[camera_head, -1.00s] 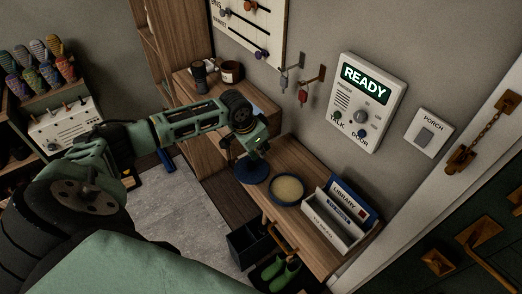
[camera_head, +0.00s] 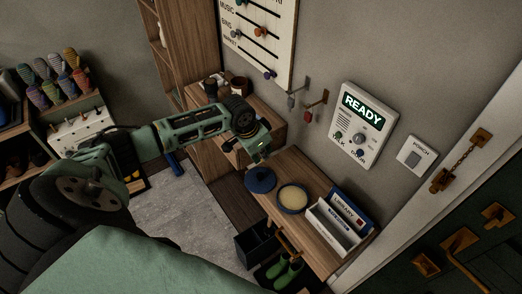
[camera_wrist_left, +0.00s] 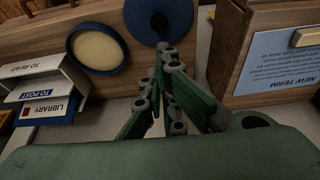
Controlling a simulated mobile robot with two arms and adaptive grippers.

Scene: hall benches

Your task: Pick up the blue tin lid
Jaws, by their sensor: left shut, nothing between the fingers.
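The blue tin lid (camera_head: 261,181) is a round disc with a small dark knob, lying on the wooden bench top beside the open tin (camera_head: 292,198), which shows a pale cream inside. In the left wrist view the lid (camera_wrist_left: 143,20) is at the top edge, partly cut off, with the tin (camera_wrist_left: 97,48) to its left. My left gripper (camera_head: 258,157) is shut and empty, just behind and above the lid in the head view. In the left wrist view its closed fingertips (camera_wrist_left: 166,50) overlap the lid's lower edge in the picture. My right gripper is not in view.
A white letter rack (camera_head: 338,225) stands right of the tin on the bench (camera_head: 310,255). A taller wooden cabinet (camera_head: 205,155) stands behind my left arm. A dark bin (camera_head: 257,243) and green boots (camera_head: 285,270) are below the bench front. The wall carries a READY panel (camera_head: 362,125).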

